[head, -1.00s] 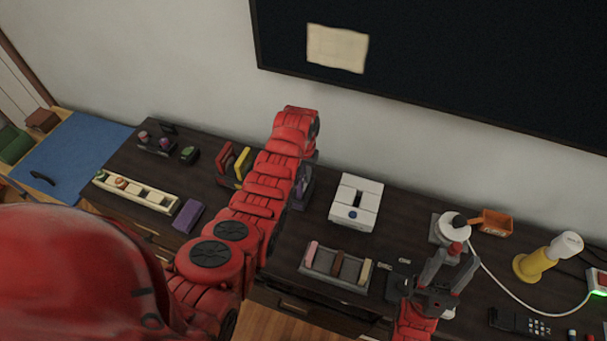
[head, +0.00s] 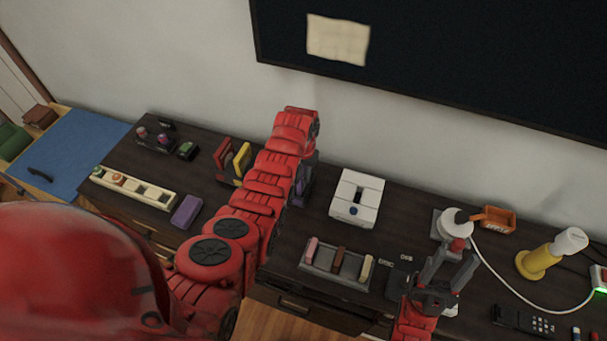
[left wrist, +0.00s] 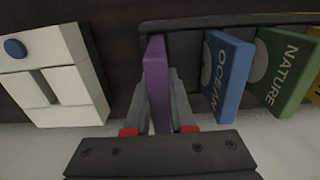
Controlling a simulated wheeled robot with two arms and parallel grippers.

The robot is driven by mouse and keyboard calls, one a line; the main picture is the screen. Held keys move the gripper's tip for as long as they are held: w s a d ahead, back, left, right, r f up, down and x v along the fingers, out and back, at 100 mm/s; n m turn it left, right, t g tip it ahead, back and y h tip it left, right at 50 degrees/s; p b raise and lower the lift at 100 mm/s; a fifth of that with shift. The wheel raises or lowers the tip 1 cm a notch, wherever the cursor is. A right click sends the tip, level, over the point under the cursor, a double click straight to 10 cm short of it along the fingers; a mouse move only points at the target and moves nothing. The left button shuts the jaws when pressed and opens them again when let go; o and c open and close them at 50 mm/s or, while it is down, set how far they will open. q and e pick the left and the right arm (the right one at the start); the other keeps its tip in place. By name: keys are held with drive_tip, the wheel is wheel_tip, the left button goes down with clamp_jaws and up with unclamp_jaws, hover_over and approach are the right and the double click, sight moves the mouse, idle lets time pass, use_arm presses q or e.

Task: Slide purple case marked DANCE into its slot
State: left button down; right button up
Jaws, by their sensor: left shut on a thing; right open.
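My left gripper (left wrist: 159,85) is shut on the purple case (left wrist: 156,66), which stands edge-on between its fingers in the left wrist view. No lettering shows on the case from here. The far end of the case is at the left end of a dark rack (left wrist: 195,23); I cannot tell how deep it sits in it. In the head view the purple case (head: 303,187) shows only partly behind my left arm. A blue case marked OCEAN (left wrist: 228,72) and a green case marked NATURE (left wrist: 287,75) stand to its right. My right gripper (head: 450,258) is open and empty.
A white box (head: 357,199) stands right of the rack. A grey tray (head: 335,276) with several blocks lies nearer. A cream tray (head: 133,188) and a purple block (head: 187,211) lie left.

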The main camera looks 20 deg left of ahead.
sight(304, 168)
use_arm(q)
drive_tip(key=shift+f+b, duration=0.4)
drive_tip(key=shift+f, duration=0.15)
drive_tip(key=c, duration=0.7)
unclamp_jaws()
drive_tip(key=shift+r, duration=0.1)
drive_tip(key=shift+r, duration=0.2)
wheel_tip(304, 168, up, 4)
drive_tip(key=shift+w+f+b, duration=0.1)
drive_tip(key=shift+b, duration=0.8)
wheel_tip(304, 168, up, 6)
drive_tip(key=shift+f+p, duration=0.25)
drive_tip(key=shift+p, duration=0.45)
drive_tip(key=shift+r+p, duration=3.7)
drive_tip(key=shift+p, duration=0.2)
